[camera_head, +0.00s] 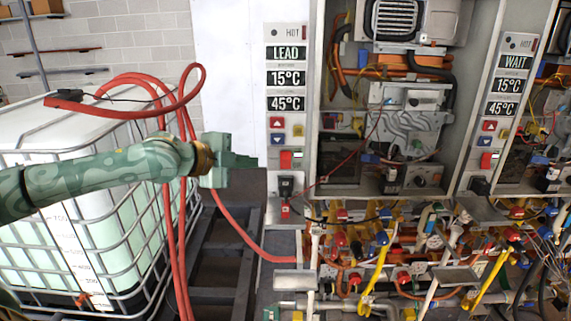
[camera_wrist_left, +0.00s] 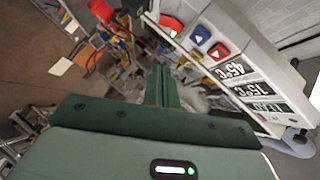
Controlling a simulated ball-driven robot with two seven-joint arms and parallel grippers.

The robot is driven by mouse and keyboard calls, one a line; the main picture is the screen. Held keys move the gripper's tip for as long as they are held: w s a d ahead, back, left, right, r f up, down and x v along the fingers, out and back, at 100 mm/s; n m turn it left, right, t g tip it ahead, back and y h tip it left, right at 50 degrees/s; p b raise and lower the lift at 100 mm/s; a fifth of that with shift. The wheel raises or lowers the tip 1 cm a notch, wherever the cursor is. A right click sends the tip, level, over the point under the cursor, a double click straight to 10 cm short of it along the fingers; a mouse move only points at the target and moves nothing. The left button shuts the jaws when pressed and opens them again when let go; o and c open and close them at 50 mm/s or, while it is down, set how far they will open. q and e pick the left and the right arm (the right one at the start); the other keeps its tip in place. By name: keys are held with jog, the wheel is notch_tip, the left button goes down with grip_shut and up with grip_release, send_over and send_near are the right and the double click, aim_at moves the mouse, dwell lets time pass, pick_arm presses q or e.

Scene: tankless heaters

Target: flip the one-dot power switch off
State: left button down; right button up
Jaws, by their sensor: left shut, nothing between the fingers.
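The left heater's panel reads LEAD, 15°C and 45°C, and a red power switch (camera_head: 286,160) sits low on it. In the left wrist view this red switch (camera_wrist_left: 172,25) is above my fingertips. Its dot marks are too small to read. My left gripper (camera_head: 254,161) is shut and empty, just left of the panel at about the switch's height, with a visible gap. Its closed fingers also show in the left wrist view (camera_wrist_left: 160,72). A second red switch (camera_head: 486,161) is on the right heater's panel, marked WAIT. My right gripper is out of view.
Red and blue arrow buttons (camera_head: 277,131) sit just above the left switch, and a black plug (camera_head: 286,188) just below. Red hoses (camera_head: 180,230) hang by a caged white tank (camera_head: 80,240). Pipes and valves crowd below the heaters.

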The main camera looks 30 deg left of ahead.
aim_at(282, 164)
pick_arm(q)
jog(key=p+x, duration=0.1)
jog(key=x, duration=0.3)
jog(key=a+p+x, duration=0.1)
jog(key=x, duration=0.3)
jog(key=p+x, duration=0.1)
jog(key=x, duration=0.3)
jog(key=shift+w+a+f, duration=0.15)
jog(key=shift+w+f, duration=0.05)
jog(key=shift+f, duration=0.05)
jog(key=shift+w+a+f, duration=0.4)
jog(key=shift+w, duration=0.1)
